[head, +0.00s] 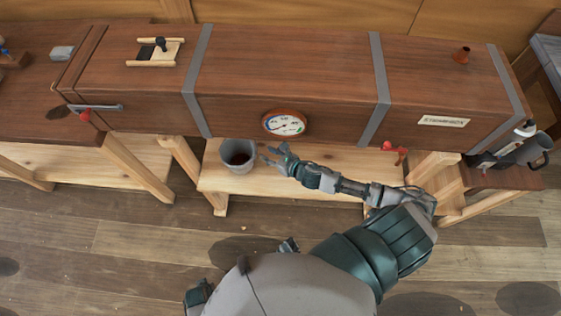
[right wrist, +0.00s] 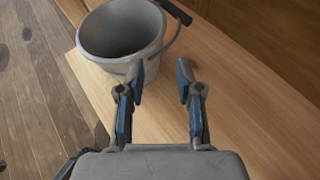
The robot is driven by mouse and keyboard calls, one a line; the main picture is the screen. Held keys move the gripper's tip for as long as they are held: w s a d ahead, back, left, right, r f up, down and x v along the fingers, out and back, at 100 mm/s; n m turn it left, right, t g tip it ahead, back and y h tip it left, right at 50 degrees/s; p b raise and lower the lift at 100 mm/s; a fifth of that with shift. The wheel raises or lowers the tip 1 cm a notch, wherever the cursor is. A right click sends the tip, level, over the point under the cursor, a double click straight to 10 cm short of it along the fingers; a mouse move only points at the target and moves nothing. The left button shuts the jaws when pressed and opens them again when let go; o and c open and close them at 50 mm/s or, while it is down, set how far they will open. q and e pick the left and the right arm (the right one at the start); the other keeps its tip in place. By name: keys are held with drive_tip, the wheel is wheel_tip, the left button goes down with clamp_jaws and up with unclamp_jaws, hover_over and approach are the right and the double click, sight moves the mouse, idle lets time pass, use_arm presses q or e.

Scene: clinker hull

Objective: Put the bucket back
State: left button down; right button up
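A grey bucket (head: 238,155) stands upright on the left part of the low light-wood shelf, just in front of the long wooden box. Something dark red shows inside it in the head view. In the right wrist view the bucket (right wrist: 148,68) is at the upper left, and its handle with a dark grip (right wrist: 174,12) leans out to the right. My right gripper (head: 268,157) is right of the bucket in the head view. In the right wrist view its fingers (right wrist: 158,75) are apart with bare shelf between them; the left finger overlaps the bucket's lower side. My left gripper is not in view.
A dark jug (head: 536,148) stands at the far right. The plank floor in front is open.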

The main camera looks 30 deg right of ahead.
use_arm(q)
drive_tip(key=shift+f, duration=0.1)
use_arm(e)
drive_tip(key=s, duration=0.1)
drive_tip(key=s+d, duration=0.1)
drive_tip(key=s, duration=0.1)
drive_tip(key=s+d, duration=0.1)
drive_tip(key=s, duration=0.1)
drive_tip(key=shift+s, duration=0.15)
